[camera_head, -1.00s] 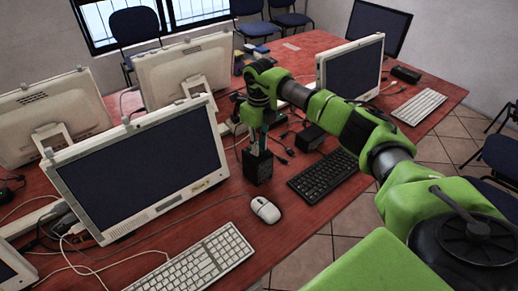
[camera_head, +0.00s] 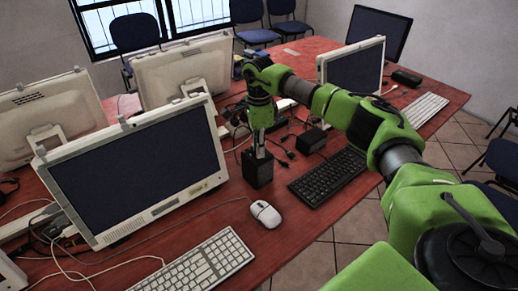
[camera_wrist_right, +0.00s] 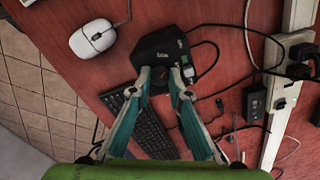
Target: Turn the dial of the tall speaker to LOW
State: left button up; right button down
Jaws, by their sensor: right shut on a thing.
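The tall speaker, a black upright box (camera_head: 257,172), stands on the red table right of the nearest monitor and behind the mouse. My right gripper (camera_head: 259,153) points down onto its top. In the right wrist view, the speaker's dark top (camera_wrist_right: 163,42) carries small pale lettering too small to read. My right gripper (camera_wrist_right: 161,80) has its two teal fingers closed at the dial on this top. The fingers hide most of the dial, so I cannot tell its setting. My left gripper is in neither view.
A black keyboard (camera_head: 328,177) lies right of the speaker, and a white mouse (camera_head: 265,214) in front. A lower black box (camera_head: 311,140) stands behind the keyboard. Cables and a white power strip (camera_wrist_right: 286,95) lie close by. A white monitor (camera_head: 135,170) stands left.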

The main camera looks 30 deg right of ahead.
jog(key=n, duration=0.4)
jog(key=shift+n+b, duration=0.35)
jog(key=shift+n, duration=0.35)
